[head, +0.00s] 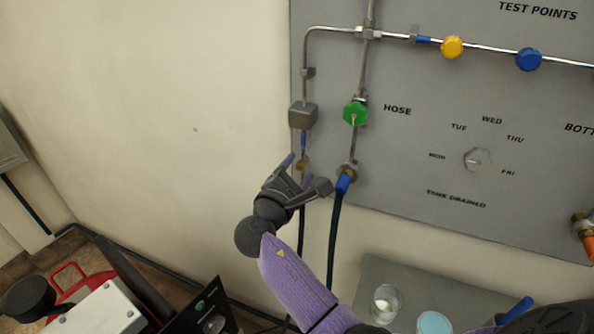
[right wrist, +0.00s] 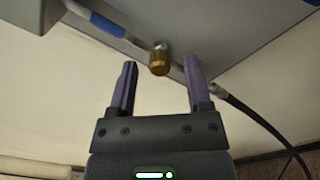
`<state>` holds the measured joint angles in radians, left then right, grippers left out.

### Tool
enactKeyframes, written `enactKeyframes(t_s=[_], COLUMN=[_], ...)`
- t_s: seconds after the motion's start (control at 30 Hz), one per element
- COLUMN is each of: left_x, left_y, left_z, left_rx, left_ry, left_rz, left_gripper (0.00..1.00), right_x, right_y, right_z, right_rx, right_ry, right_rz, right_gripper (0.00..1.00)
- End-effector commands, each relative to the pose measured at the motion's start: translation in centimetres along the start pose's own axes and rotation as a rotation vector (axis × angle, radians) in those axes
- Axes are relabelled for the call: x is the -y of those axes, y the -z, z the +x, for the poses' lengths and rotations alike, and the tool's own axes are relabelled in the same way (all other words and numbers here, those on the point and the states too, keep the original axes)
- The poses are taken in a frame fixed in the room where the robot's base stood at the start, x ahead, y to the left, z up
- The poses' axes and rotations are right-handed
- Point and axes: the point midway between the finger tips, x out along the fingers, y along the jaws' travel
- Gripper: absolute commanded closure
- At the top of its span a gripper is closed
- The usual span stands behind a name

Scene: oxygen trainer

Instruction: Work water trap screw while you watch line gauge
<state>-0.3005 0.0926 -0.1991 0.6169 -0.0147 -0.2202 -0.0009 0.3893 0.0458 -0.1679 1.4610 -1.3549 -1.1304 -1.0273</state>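A grey block, apparently the water trap (head: 302,115), is mounted at the left edge of the grey panel. A blue-banded tube runs down from it to a small brass screw (head: 301,163). My right gripper (head: 297,172) is at this screw, with its fingers on either side. In the right wrist view, the brass screw (right wrist: 159,62) lies just beyond and between the fingertips of my open right gripper (right wrist: 159,75), with gaps on both sides. I cannot make out a line gauge in either view. My left gripper is not in view.
A green valve (head: 355,112) and a brass hose fitting (head: 347,172) with a dark hose (head: 334,235) are close on the right. A day dial (head: 478,160) is farther right. A clear cup (head: 385,303) stands on a grey shelf (head: 385,268).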

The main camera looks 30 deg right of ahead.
Motion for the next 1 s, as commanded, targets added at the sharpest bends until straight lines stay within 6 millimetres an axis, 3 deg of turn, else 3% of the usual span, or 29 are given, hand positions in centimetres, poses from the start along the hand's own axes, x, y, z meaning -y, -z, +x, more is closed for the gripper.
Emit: enactKeyframes(t_s=[0.23, 0.5, 0.63, 1.0], left_x=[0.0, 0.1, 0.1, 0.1], left_y=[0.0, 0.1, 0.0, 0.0], left_z=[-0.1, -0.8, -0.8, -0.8], left_rx=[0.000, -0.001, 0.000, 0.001], left_ry=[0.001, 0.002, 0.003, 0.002], left_rz=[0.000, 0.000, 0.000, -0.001], left_gripper=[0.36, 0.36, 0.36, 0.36], right_x=[-0.1, 0.0, 0.0, 0.0], right_y=[0.0, 0.0, 0.1, 0.0], right_z=[-0.6, -7.2, -9.2, -9.9], right_rx=[-0.001, -0.004, -0.002, 0.000], right_ry=[-0.001, 0.000, 0.000, 0.000], right_rz=[0.000, -0.001, -0.001, 0.000], right_gripper=[0.36, 0.36, 0.36, 0.36])
